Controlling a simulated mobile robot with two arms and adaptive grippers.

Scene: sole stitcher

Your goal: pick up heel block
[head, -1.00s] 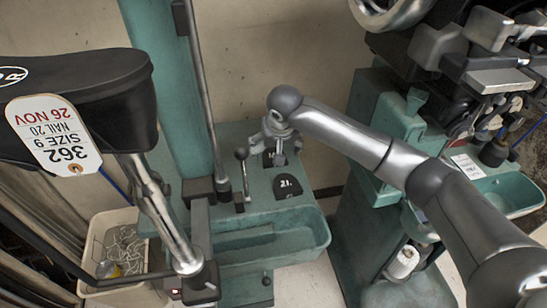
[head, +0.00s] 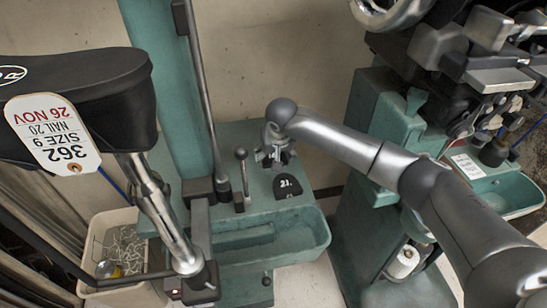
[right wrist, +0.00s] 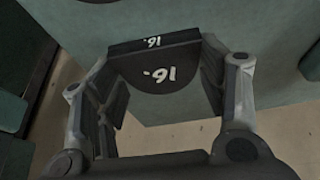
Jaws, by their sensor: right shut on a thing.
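The heel block (right wrist: 155,72) is a black, round-fronted block with a white 16 on its top and another on its back face. In the right wrist view it sits between the two fingers of my right gripper (right wrist: 158,85), which is shut on it. In the head view my right gripper (head: 275,155) points down over the back of the green machine table and mostly hides this block. A second black block marked 21 (head: 288,186) lies on the table just in front of the gripper, clear of it. My left gripper is not in view.
A short lever (head: 241,165) stands close left of the gripper, by a tall green column (head: 177,90). A green trough (head: 315,238) runs along the table front. A tagged black machine head (head: 90,90) fills the left. Another green machine (head: 385,140) stands at right.

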